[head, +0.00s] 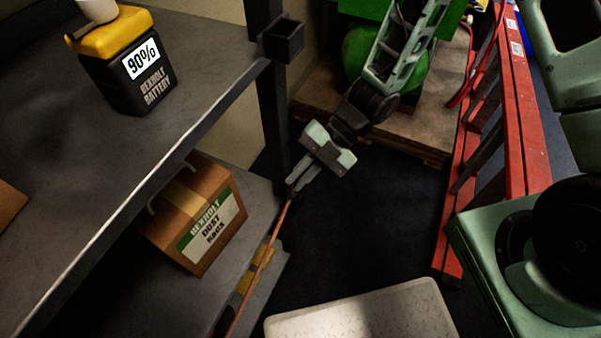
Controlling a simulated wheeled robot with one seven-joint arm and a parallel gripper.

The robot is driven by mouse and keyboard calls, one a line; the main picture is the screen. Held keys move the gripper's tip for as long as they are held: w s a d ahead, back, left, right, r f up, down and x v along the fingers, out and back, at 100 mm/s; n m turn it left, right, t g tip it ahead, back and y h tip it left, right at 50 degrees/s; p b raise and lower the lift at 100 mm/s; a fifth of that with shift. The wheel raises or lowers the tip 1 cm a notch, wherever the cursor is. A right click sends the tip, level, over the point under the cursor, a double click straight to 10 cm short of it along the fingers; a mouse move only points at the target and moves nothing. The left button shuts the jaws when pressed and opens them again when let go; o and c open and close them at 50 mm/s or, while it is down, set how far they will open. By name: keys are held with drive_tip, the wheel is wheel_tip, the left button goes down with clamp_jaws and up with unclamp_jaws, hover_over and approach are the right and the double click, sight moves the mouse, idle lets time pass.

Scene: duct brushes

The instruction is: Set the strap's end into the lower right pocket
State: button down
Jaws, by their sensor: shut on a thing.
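My gripper (294,189) is shut on the upper end of a thin orange-brown strap (263,258). The strap runs from the fingers down and left, past the front of the lower shelf, and leaves the picture at the bottom. The fingers are just in front of or beside the dark right shelf post (273,125); I cannot tell the gap. A dark, open-topped pocket (283,42) is on that post near the upper shelf's level, well above the gripper. I cannot make out a lower right pocket.
A battery (135,75) stands on the upper shelf (130,170). A carton of dust bags (197,215) sits on the lower shelf (262,210). A red ladder (515,110) stands to the right, and a pale speckled panel (360,312) is at the bottom. Dark floor (375,220) between is clear.

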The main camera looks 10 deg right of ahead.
drive_tip(key=shift+f+b, duration=0.75)
drive_tip(key=shift+f, duration=0.5)
drive_tip(key=c, duration=1.4)
unclamp_jaws()
drive_tip(key=shift+c, duration=0.2)
drive_tip(key=shift+r, duration=0.1)
drive_tip(key=p+v, duration=0.4)
drive_tip(key=v, duration=1.3)
drive_tip(key=shift+d, duration=0.2)
drive_tip(key=shift+r, duration=0.1)
